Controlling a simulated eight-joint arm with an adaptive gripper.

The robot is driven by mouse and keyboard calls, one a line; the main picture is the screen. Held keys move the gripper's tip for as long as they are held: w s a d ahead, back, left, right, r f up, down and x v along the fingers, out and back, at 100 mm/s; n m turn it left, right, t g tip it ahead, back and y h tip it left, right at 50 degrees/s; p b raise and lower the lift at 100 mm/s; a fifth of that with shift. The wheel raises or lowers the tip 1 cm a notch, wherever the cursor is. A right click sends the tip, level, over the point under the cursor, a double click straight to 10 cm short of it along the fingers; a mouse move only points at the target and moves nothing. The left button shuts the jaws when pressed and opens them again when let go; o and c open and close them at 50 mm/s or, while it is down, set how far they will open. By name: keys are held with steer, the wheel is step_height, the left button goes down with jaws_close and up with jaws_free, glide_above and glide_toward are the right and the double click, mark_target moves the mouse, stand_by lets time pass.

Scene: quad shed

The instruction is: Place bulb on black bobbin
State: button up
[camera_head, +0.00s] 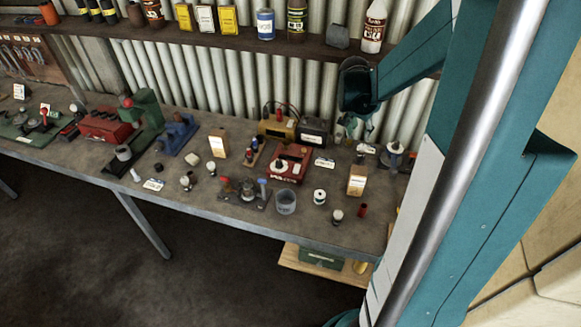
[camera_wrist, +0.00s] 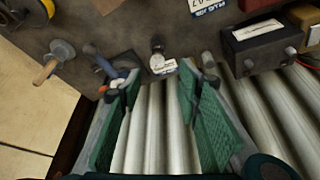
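My gripper (camera_head: 352,132) hangs over the back of the bench near the corrugated wall in the head view. In the wrist view its two green finger pads (camera_wrist: 158,120) stand wide apart, with only wall corrugations between them. Small pale, rounded pieces that look like bulbs stand on the bench: one at the front right (camera_head: 337,214), another left of centre (camera_head: 186,182). I cannot tell which is the task's bulb. A small black cylinder (camera_head: 158,168) on the left may be the black bobbin; it is too small to be sure. My gripper is apart from these.
A red box (camera_head: 289,163), a clear jar (camera_head: 286,201), a white spool (camera_head: 319,196) and a tan carton (camera_head: 357,180) crowd the bench's right half. A shelf (camera_head: 270,42) with cans and bottles runs along the wall. A dark box (camera_wrist: 262,47) stands right of my fingers.

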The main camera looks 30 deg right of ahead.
steer(key=s+a+r+n+t+y, duration=0.1)
steer(key=s+a+r+n+t, duration=0.3)
steer(key=a, duration=0.7)
steer(key=a+r+n+g+y, duration=0.1)
steer(key=a+r+n, duration=0.2)
steer(key=a+r, duration=0.55)
steer(key=s+a+n+t+y, duration=0.1)
steer(key=s+a+n, duration=0.2)
steer(key=s+a, duration=0.3)
steer(key=s+a+n+t+y, duration=0.1)
steer(key=s+a+n, duration=0.3)
steer(key=a, duration=1)
steer(key=shift+s+a+r+t, duration=0.2)
steer(key=shift+s+a+t, duration=0.1)
steer(key=shift+s, duration=0.7)
